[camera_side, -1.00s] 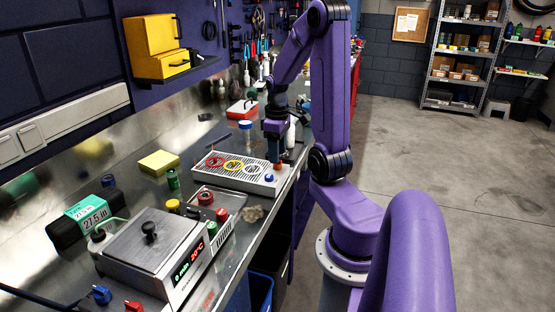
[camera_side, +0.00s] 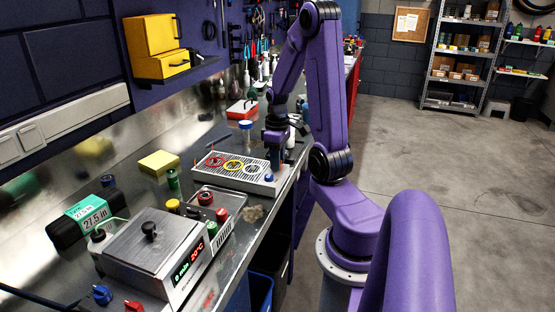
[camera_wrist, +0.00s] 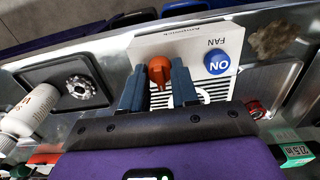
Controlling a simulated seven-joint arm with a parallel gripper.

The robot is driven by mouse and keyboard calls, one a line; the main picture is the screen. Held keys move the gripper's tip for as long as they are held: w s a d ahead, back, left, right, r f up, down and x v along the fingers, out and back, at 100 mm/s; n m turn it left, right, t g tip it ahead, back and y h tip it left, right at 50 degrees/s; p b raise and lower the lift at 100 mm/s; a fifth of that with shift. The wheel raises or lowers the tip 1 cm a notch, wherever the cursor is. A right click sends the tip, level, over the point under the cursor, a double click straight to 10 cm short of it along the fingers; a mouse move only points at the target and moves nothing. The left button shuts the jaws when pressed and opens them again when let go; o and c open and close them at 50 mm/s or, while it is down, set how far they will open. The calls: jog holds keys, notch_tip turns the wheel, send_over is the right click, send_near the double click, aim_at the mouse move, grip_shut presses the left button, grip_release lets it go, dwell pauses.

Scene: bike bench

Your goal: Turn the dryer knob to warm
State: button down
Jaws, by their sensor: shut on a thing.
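The dryer (camera_side: 206,181) is a pale box with a slatted top, on the metal bench in the side view. Its orange-red knob (camera_wrist: 159,71) shows in the wrist view, on the white panel with a small pointer end. My gripper (camera_wrist: 157,82) has its two blue-grey fingers on either side of the knob, shut on it. In the side view my gripper (camera_side: 275,160) points down at the dryer's far right end and hides the knob. The panel's setting marks are too small or covered to read. The blue ON button (camera_wrist: 217,63), marked FAN, sits right of the knob.
Coloured rings (camera_side: 233,166) lie on the dryer's slats. A heating unit (camera_side: 150,245) with a red and green display stands nearer the side camera.

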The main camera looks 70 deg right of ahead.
jog(key=m, duration=0.6)
jog(key=shift+m, duration=0.3)
jog(key=m, duration=0.6)
jog(key=shift+m, duration=0.3)
dwell(0.4)
jog(key=c, duration=0.8)
grip_release()
jog(key=shift+c, duration=0.2)
jog(key=shift+r, duration=0.1)
notch_tip(320, 180, up, 17)
jog(key=shift+r, duration=0.15)
